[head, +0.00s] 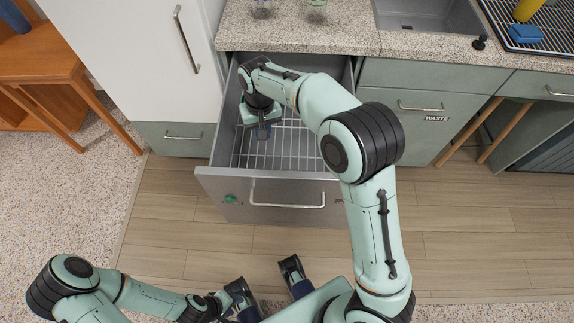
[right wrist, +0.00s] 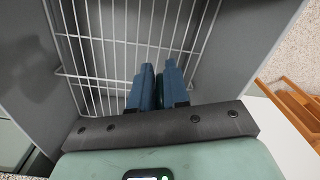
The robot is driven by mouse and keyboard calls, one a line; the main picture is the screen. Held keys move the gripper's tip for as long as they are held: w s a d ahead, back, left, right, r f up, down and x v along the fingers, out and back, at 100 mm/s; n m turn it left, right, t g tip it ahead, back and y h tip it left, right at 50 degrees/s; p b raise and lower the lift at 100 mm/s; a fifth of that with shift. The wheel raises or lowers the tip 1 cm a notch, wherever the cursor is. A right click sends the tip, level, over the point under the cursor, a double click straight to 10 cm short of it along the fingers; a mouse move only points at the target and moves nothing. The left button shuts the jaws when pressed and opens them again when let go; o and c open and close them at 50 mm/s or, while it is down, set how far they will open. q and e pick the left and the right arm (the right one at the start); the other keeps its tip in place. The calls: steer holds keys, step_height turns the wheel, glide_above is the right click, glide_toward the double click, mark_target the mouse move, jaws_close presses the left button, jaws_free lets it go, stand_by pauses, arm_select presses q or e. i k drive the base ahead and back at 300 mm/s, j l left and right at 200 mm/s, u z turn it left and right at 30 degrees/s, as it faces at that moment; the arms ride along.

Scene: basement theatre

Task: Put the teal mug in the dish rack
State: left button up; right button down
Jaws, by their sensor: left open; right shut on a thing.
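The dish rack (head: 290,150) is a white wire rack inside the pulled-out drawer; it also shows in the right wrist view (right wrist: 107,45). My right gripper (head: 264,132) reaches down into the drawer, at the left part of the rack. In the right wrist view its blue fingers (right wrist: 153,88) are close together with a narrow dark teal piece, seemingly the teal mug (right wrist: 147,84), between them. Most of the mug is hidden by the fingers, and it does not show in the head view. I cannot tell whether it touches the wires. My left gripper (head: 268,286) is open and empty, low in front of the drawer.
The drawer front (head: 285,187) stands out over the wooden floor. A tall white cabinet (head: 135,60) is at the left.

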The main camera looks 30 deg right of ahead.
mark_target(292, 167)
steer(key=i+j+z, duration=0.2)
steer(key=j+z, duration=0.6)
steer(key=j, duration=0.25)
steer(key=i+j+z, duration=0.1)
steer(key=j+z, duration=0.3)
steer(key=j, duration=0.2)
